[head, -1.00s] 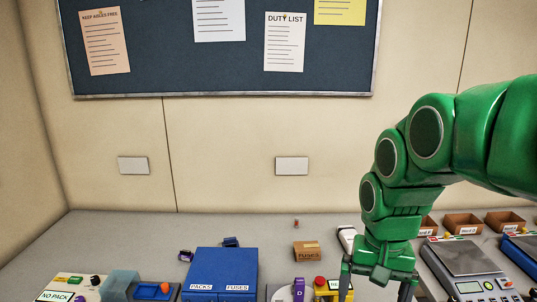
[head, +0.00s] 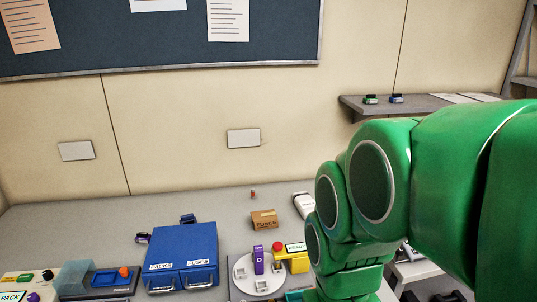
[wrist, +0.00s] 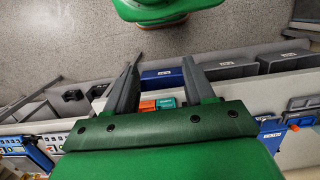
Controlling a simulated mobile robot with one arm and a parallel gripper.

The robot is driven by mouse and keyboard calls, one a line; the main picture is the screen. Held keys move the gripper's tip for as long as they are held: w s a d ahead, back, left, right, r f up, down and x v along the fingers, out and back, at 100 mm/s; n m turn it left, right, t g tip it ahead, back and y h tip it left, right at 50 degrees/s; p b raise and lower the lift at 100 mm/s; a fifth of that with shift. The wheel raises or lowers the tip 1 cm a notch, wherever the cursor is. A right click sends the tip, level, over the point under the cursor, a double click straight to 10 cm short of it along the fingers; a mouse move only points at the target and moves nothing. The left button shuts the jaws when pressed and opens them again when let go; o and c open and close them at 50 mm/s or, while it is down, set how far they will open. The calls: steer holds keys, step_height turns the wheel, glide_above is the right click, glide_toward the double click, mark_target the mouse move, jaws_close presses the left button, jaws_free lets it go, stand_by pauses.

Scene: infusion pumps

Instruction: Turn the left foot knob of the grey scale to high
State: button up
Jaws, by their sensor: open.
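The grey scale and its left foot knob do not show in the current head view; my green arm covers the right side of the bench there. I cannot make out the scale or knob in the wrist view either. My gripper (wrist: 160,64) is open in the wrist view, its two dark fingers apart with nothing held between them. Beyond and between the fingers are a small orange item (wrist: 147,105) and a small green item (wrist: 166,102), apparently farther off. The gripper's fingers are out of sight in the head view.
A blue packs-and-fuses case (head: 181,240), a round white stand (head: 243,281), a yellow box with a red button (head: 292,262) and a cardboard fuses box (head: 264,218) stand on the bench. A wall shelf (head: 425,108) is at right. The wrist view shows speckled floor (wrist: 60,35) and a blue bin (wrist: 162,77).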

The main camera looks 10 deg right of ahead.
steer(key=w+d+r+n+y, duration=0.1)
steer(key=w+d+r+n, duration=0.15)
steer(key=w, duration=0.35)
steer(key=w+d+r+n, duration=0.2)
steer(key=w+r, duration=0.2)
steer(key=w, duration=0.2)
steer(key=n+t+y, duration=0.2)
steer(key=n+y, duration=0.1)
steer(key=n, duration=1.1)
glide_above(400, 252)
steer(key=w+d, duration=0.1)
steer(key=d, duration=0.3)
step_height(400, 252, down, 5)
steer(key=shift+m+y, duration=0.25)
steer(key=shift+y, duration=0.05)
steer(key=shift+a+f, duration=0.45)
steer(key=shift+f, duration=3.05)
steer(key=shift+a+f, duration=0.45)
steer(key=shift+f, duration=3.05)
steer(key=shift+a+f, duration=0.45)
steer(key=shift+f, duration=3.05)
